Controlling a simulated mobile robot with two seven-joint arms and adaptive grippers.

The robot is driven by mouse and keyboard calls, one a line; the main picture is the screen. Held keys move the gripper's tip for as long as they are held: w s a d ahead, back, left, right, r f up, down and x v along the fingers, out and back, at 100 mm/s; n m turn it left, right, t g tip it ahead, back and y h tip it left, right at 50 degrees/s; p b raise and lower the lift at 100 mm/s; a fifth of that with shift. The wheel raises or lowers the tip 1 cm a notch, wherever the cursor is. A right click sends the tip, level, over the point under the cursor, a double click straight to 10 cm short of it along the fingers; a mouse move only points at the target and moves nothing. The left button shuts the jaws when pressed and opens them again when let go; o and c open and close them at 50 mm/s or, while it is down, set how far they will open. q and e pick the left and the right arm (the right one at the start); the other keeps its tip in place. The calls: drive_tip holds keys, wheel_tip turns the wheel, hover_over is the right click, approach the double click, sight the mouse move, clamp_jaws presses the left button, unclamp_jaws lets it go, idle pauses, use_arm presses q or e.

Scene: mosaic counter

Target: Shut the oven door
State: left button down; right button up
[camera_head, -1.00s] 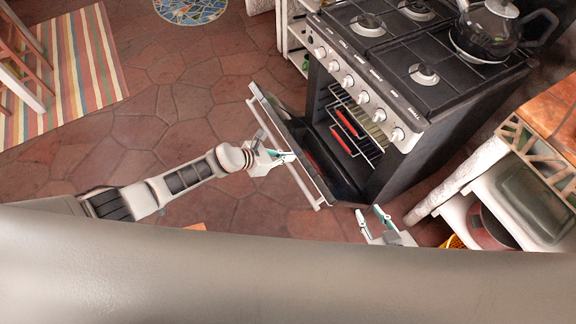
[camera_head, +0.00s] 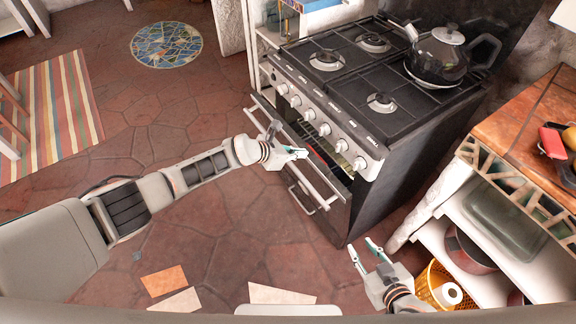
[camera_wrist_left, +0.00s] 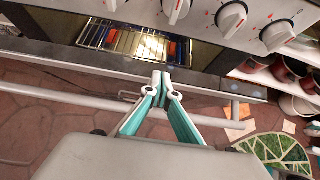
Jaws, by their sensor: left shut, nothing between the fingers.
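The oven door (camera_head: 326,184) is partly open, tilted out from the front of the black stove (camera_head: 400,185). Its pale bar handle (camera_wrist_left: 75,92) runs along the door's outer side. My left gripper (camera_head: 303,153) is shut and empty at the door's upper edge. In the left wrist view its fingertips (camera_wrist_left: 161,76) reach across the handle line to the door's top edge; I cannot tell if they touch. The oven rack (camera_wrist_left: 125,42) shows through the gap above the door. My right gripper (camera_head: 361,246) is open and empty, low in front of the stove's right side.
A kettle (camera_head: 440,58) stands on the hob. A tiled counter (camera_head: 520,115) with shelves and a yellow basket (camera_head: 436,283) is at the right, close to my right gripper. Clear tiled floor (camera_head: 215,225) lies left of the door.

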sight(310, 150)
use_arm(q)
drive_tip(key=d, duration=0.1)
drive_tip(key=w+d, duration=0.1)
drive_tip(key=w+d+b, duration=0.1)
drive_tip(key=shift+w+d+r, duration=0.15)
drive_tip(key=shift+d+r, duration=0.1)
drive_tip(key=shift+r, duration=0.1)
drive_tip(key=shift+w+d+r, duration=0.15)
drive_tip(key=shift+w+d, duration=0.15)
drive_tip(key=shift+d, duration=0.1)
drive_tip(key=shift+a, duration=0.1)
